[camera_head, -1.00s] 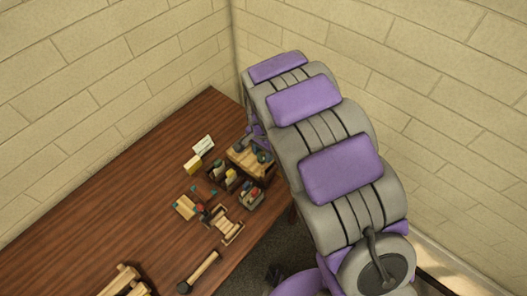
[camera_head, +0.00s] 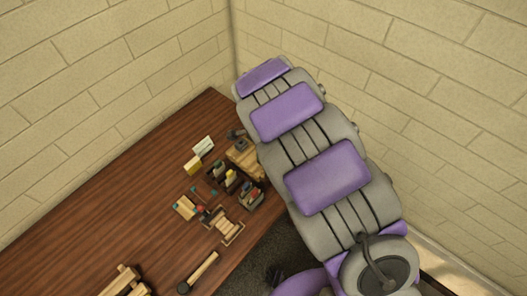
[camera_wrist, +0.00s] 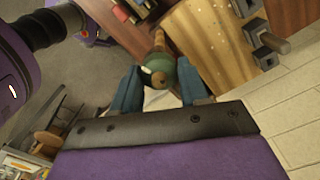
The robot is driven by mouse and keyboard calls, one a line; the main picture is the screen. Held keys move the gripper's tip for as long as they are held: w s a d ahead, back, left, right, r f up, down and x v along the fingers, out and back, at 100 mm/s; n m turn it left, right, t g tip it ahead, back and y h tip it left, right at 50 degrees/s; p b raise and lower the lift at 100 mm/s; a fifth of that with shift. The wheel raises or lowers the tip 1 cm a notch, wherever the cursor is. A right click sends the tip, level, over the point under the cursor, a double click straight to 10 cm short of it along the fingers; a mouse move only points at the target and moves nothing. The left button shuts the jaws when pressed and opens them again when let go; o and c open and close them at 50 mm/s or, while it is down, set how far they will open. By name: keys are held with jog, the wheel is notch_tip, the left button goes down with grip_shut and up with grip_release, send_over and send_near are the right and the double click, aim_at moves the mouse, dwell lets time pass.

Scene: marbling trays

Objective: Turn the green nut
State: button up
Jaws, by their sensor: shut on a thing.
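The green nut (camera_wrist: 178,82) is in the upper middle of the wrist view. It looks round and dark green, with a brown rod end at its centre. The blue fingers of my gripper (camera_wrist: 159,82) stand on both sides of it and are shut on it. Behind the nut is a wooden block (camera_wrist: 212,38). In the head view the wooden block (camera_head: 241,158) shows at the far right of the table, partly behind my arm. My arm hides the nut and my fingers there.
Dark square fittings (camera_wrist: 264,56) stick out of the block beside the nut. On the table (camera_head: 110,215), a dark rack (camera_head: 217,176), a small caddy (camera_head: 251,197), a wooden frame (camera_head: 229,230) and a mallet (camera_head: 202,268) lie close by. Brick walls close off the corner.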

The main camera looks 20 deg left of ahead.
dwell(0.3)
jog(key=o, duration=1.1)
jog(key=shift+a, duration=0.3)
jog(key=shift+c, duration=0.2)
jog(key=shift+d, duration=0.1)
jog(key=shift+d+r, duration=0.1)
jog(key=shift+r, duration=0.3)
notch_tip(320, 180, up, 16)
jog(key=shift+a+r+b, duration=0.2)
jog(key=shift+a+b, duration=0.05)
jog(key=shift+b, duration=0.05)
jog(key=shift+w, duration=0.15)
